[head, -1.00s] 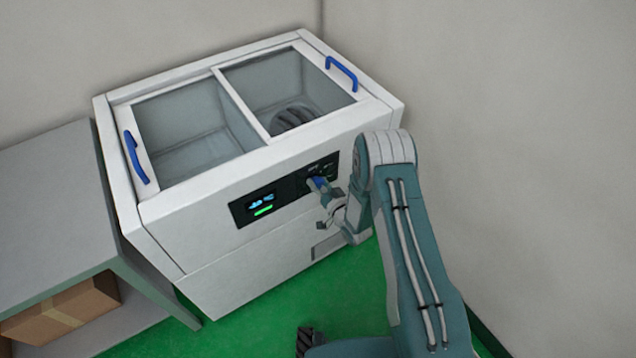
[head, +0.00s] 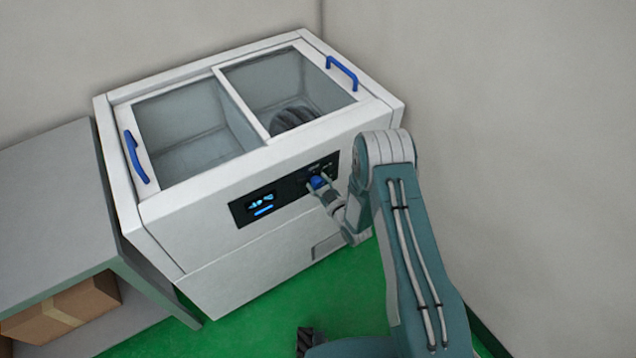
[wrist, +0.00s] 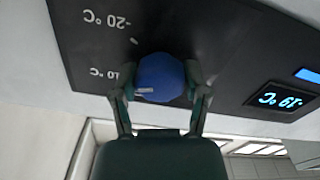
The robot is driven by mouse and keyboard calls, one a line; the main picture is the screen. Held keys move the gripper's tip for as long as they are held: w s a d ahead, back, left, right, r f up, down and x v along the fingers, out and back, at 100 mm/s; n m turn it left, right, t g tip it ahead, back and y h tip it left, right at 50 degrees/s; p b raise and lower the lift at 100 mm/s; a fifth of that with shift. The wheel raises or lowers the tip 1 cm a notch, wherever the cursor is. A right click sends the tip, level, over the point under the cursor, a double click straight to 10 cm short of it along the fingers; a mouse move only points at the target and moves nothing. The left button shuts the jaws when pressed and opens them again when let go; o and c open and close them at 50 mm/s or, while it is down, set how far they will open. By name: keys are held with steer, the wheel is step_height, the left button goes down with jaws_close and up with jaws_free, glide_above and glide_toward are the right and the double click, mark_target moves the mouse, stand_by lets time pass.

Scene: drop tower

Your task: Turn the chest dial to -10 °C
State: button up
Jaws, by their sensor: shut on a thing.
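The blue chest dial (head: 318,182) sits on the dark control panel on the front of the white chest (head: 215,240). In the wrist view the dial (wrist: 160,78) lies between the fingers of my gripper (wrist: 162,82), one on each side, and the gripper is shut on it. The dial's white mark points left in that view, near an upside-down label (wrist: 108,72) reading 10 °C, partly hidden by a finger. The -20 °C label (wrist: 107,20) is above it. The lit display (wrist: 282,100) shows a temperature whose digits I cannot read surely, with a blue bar.
The chest has two glass lids with blue handles (head: 342,73). A dark coiled object (head: 293,117) shows inside the right half. A grey shelf (head: 50,195) with a cardboard box (head: 62,308) stands at the left. The wall is close on the right. Green floor is open in front.

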steer(key=shift+r+n, duration=0.1)
steer(key=shift+n, duration=1)
steer(key=shift+a, duration=0.1)
steer(key=o, duration=1.1)
steer(key=shift+o, duration=0.2)
steer(key=v, duration=1.2)
